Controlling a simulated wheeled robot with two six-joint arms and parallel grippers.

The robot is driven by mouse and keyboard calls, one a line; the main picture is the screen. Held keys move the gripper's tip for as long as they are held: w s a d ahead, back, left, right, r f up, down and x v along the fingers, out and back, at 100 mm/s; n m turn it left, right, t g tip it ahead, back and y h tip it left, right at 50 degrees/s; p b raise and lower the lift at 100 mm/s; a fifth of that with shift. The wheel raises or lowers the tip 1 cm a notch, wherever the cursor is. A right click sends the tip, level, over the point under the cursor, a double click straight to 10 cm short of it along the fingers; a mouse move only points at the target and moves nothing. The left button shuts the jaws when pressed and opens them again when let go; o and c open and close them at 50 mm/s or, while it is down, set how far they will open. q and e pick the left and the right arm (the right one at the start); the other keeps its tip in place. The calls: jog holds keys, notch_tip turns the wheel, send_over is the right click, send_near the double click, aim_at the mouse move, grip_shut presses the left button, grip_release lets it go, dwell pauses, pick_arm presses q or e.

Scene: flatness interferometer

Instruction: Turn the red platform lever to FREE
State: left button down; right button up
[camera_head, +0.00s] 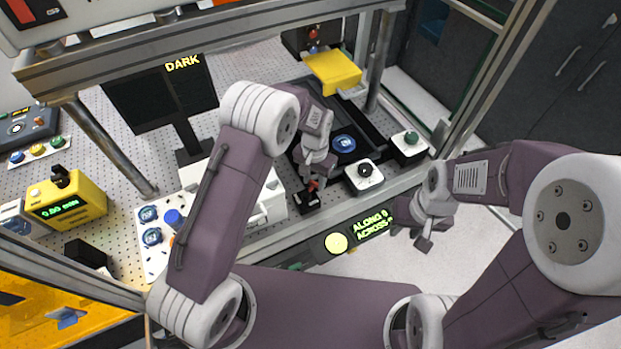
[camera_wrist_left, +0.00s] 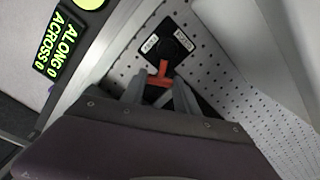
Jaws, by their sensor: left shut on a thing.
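The red platform lever (camera_wrist_left: 160,76) sits on a black base plate with a round pivot (camera_wrist_left: 172,48) and two white labels, too small to read surely. The lever points toward my gripper, between the two labels' sides. My left gripper (camera_wrist_left: 160,95) is shut on the lever, with one finger on each side of it. In the head view my left gripper (camera_head: 316,176) reaches down to the lever (camera_head: 313,185) at the front of the perforated table. My right gripper (camera_head: 412,236) hangs empty and open beyond the table's front edge.
A display reading ALONG 0, ACROSS (camera_head: 372,224) is on the front edge. A black screen reads DARK (camera_head: 160,96). A yellow block (camera_head: 333,71) stands behind.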

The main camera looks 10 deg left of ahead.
pick_arm(q)
jog(key=m, duration=0.1)
jog(key=d+m, duration=0.1)
jog(key=m, duration=0.1)
jog(key=s+m, duration=0.1)
jog(key=m, duration=0.1)
jog(key=shift+s+d, duration=0.1)
jog(key=shift+d, duration=0.25)
jog(key=shift+m, duration=0.3)
jog(key=c, duration=0.9)
grip_release()
jog(key=shift+r, duration=0.1)
notch_tip(320, 180, up, 9)
jog(key=shift+f+b, duration=0.1)
jog(key=shift+b, duration=0.95)
jog(key=shift+s, duration=0.1)
